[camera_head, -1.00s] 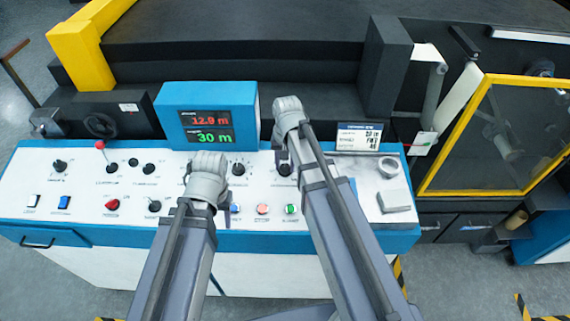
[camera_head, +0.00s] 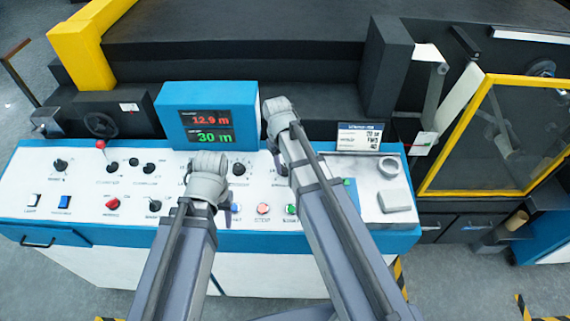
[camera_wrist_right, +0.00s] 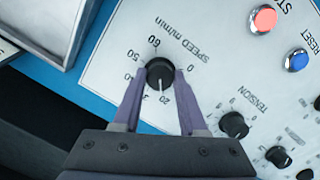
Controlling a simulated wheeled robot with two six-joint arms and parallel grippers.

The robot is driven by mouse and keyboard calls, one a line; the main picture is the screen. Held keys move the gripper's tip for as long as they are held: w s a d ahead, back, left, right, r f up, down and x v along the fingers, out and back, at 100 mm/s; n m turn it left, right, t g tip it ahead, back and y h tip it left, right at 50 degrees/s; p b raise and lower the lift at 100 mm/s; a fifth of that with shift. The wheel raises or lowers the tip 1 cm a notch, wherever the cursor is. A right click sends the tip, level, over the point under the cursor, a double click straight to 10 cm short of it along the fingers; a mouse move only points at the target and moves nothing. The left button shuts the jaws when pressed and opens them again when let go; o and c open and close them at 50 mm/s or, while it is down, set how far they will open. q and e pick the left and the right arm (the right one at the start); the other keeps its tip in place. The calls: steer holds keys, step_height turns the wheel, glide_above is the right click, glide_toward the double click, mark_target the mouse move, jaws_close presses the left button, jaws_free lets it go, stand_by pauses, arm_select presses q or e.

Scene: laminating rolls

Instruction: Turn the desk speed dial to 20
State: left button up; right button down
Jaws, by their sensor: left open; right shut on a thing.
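The black speed dial (camera_wrist_right: 160,73), marked "SPEED m/min", sits on the white panel in the right wrist view. Its white pointer line points at or very near the printed 20. My right gripper (camera_wrist_right: 162,85) is shut on it, one finger on each side. The 30 mark is partly hidden by a finger. In the head view my right gripper (camera_head: 280,140) is over the panel just right of the display, largely hiding the dial. My left gripper (camera_head: 207,178) is open above the panel's middle, its fingertips hard to make out.
The display (camera_head: 209,125) shows red 12.9 m and green 30 m. Near the dial are a tension knob (camera_wrist_right: 233,124), a red stop button (camera_wrist_right: 263,19) and a blue reset button (camera_wrist_right: 297,60). A small text card (camera_head: 360,136) stands at the panel's right.

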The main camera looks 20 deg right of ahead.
steer(key=shift+n, duration=0.5)
steer(key=shift+c, duration=2.2)
jaws_free()
arm_select(q)
steer(key=shift+r, duration=0.15)
arm_select(e)
steer(key=shift+r, duration=0.15)
steer(key=r+p, duration=0.5)
steer(key=a+r+p, duration=0.1)
steer(key=r+p, duration=0.1)
steer(key=p, duration=0.1)
steer(key=shift+r, duration=0.3)
arm_select(q)
step_height(320, 180, up, 7)
steer(key=shift+r, duration=0.2)
arm_select(e)
steer(key=shift+f, duration=0.1)
